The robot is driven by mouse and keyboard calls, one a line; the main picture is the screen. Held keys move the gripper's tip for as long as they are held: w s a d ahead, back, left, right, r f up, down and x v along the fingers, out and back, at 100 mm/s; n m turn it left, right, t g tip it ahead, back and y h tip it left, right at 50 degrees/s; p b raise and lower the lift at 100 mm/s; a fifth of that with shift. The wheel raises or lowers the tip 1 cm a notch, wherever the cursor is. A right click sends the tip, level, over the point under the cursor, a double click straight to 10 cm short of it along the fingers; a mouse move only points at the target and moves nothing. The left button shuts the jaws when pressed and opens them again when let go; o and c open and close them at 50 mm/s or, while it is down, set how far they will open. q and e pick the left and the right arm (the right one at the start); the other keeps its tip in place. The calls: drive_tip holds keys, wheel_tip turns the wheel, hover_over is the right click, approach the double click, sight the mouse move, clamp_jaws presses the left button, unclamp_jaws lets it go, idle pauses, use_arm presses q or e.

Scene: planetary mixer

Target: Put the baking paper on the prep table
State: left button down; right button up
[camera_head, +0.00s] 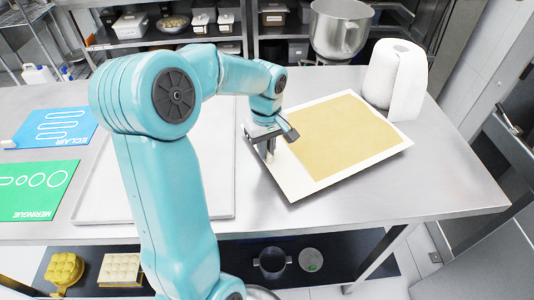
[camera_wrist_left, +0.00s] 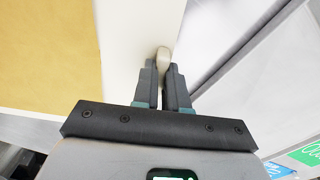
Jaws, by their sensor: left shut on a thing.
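The baking paper (camera_head: 345,135) is a tan sheet with a wide white border, at the right part of the steel prep table (camera_head: 430,195). A dark line shows along its near edge; I cannot tell whether it lies flat or is slightly raised. My left gripper (camera_head: 270,153) is at its left edge, pointing down. In the left wrist view the fingers (camera_wrist_left: 164,80) are shut on a small pale rounded tab at the white border, beside the tan area (camera_wrist_left: 45,50). The arm hides part of the table's middle. My right gripper is not in view.
A paper towel roll (camera_head: 396,78) stands behind the paper at the right. A steel mixer bowl (camera_head: 340,30) is behind the table. A large pale tray (camera_head: 105,200) lies left of centre, with blue (camera_head: 52,128) and green (camera_head: 37,190) cards beside it. The right front of the table is clear.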

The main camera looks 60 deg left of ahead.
use_arm(q)
wheel_tip(320, 180, down, 2)
drive_tip(key=shift+w+f, duration=0.15)
drive_tip(key=shift+f, duration=0.05)
drive_tip(key=shift+f, duration=0.15)
drive_tip(key=c, duration=1.2)
unclamp_jaws()
drive_tip(key=shift+o, duration=0.2)
